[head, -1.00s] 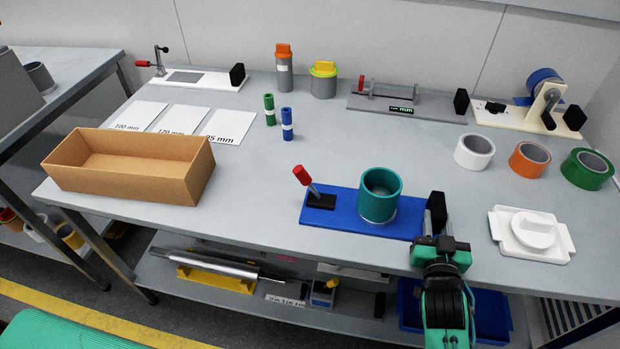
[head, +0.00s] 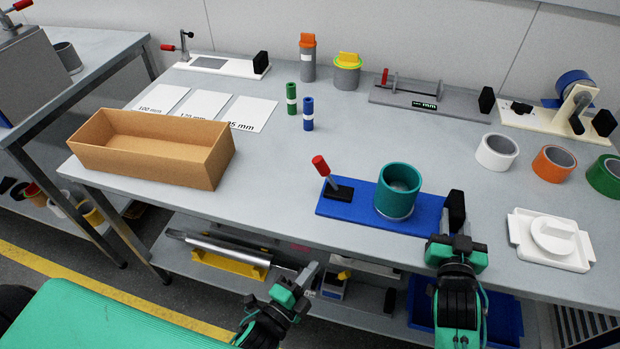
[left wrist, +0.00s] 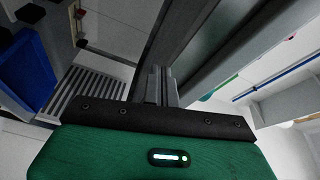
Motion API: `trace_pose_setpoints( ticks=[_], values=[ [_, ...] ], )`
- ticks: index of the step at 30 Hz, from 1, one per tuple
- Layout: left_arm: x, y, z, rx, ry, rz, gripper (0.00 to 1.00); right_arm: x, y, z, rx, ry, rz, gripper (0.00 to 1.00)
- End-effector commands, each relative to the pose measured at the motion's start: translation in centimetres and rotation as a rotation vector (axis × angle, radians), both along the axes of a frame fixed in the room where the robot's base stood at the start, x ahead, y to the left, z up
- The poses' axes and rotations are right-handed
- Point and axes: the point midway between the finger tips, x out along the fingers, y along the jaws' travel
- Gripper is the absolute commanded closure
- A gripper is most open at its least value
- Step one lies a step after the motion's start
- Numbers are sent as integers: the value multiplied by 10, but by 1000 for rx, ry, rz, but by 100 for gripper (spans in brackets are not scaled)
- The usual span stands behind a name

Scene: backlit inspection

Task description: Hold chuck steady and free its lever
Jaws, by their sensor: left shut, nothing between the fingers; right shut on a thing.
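The chuck is a blue base plate (head: 350,207) near the table's front edge, carrying a teal ring (head: 398,190) and a black block (head: 455,205) at its right end. Its lever (head: 326,172), with a red knob, leans up to the left from a black pad at the plate's left. My right gripper (head: 456,232) is shut at the black block; its fingertips are partly hidden. My left gripper (head: 307,274) is shut and empty, in front of and below the table edge, apart from the chuck. Its closed fingers show in the left wrist view (left wrist: 162,85).
A cardboard box (head: 150,165) stands left of the chuck, and a white tray with a round lid (head: 549,240) right of it. Tape rolls (head: 497,151) lie behind the tray. A lower shelf holds a metal bar (head: 230,250). The tabletop between box and chuck is clear.

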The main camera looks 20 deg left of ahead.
Motion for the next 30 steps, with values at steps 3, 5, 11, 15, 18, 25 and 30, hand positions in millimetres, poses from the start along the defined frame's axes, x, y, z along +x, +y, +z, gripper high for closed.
trace_pose_setpoints(
  ticks=[3, 5, 11, 15, 18, 25, 30],
  values=[
    [-8, -20, 50, 91, -203, -61, 100, -1, 0, -5, 0, 11, 0, 100],
    [-15, -31, 78, 127, -308, -86, 100, -1, 0, -6, 0, 12, 0, 100],
    [-9, 19, 113, 535, -558, -44, 100, -1, 0, -6, 0, 12, 0, 100],
    [-1, 61, 122, 820, -656, 1, 100, -1, 0, -6, 0, 13, 0, 100],
    [3, 85, 129, 987, -710, 25, 100, -1, 0, -6, 0, 13, 0, 100],
    [8, 106, 136, 1155, -759, 46, 100, -1, 0, -6, 0, 13, 0, 100],
    [25, 98, 143, 1158, -763, 48, 100, -1, 0, -6, 0, 14, 0, 100]
  ],
)
